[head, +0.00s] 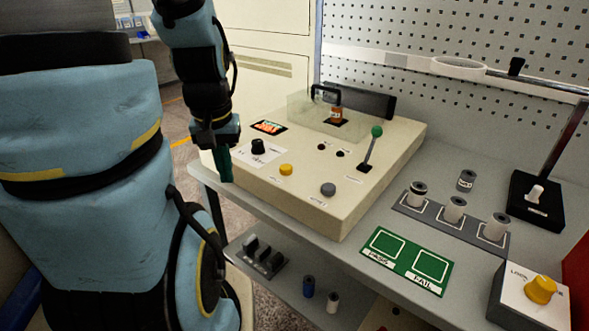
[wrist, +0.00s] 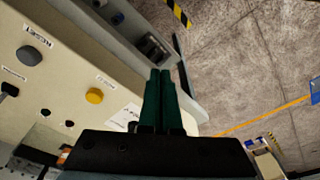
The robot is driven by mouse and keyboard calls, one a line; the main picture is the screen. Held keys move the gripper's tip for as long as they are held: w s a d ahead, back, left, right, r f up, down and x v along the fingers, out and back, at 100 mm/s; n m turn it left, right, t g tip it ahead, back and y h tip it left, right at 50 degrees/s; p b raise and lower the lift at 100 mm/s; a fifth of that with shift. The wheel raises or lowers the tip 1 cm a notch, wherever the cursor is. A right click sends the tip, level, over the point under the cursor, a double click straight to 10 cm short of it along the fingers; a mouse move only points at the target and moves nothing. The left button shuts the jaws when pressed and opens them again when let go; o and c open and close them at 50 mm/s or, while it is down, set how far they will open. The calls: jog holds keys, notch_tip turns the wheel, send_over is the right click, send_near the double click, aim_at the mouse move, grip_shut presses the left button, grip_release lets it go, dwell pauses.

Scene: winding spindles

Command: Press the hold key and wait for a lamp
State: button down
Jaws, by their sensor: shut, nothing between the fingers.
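In the wrist view the yellow key (wrist: 95,96) and grey key (wrist: 29,55) lie left of my fingers. Two small dark round fittings (head: 322,147) sit behind the keys; neither shows a glow, and I cannot tell whether they are lamps. My gripper (head: 226,180), with green fingers, is shut and empty, pointing down by the box's left edge, left of the yellow key. It also shows in the wrist view (wrist: 160,72).
A black knob (head: 258,147), a green-tipped lever (head: 371,148) and a clear cover (head: 312,112) stand on the box. To the right are a spool rack (head: 420,212), a green pass/fail mat (head: 407,262) and a yellow-knobbed box (head: 520,307). Open floor lies left.

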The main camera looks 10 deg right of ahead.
jog(key=shift+d, duration=0.1)
notch_tip(320, 180, up, 8)
jog(key=n+t+y+b, duration=0.1)
jog(key=n+t+y, duration=0.1)
jog(key=t+y, duration=0.35)
send_over(290, 169)
jog(key=g+y, duration=0.1)
jog(key=y, duration=0.1)
jog(key=shift+f, duration=0.15)
notch_tip(290, 169, down, 8)
jog(key=b, duration=0.5)
jog(key=shift+f+b, duration=0.5)
jog(key=shift+b, duration=0.3)
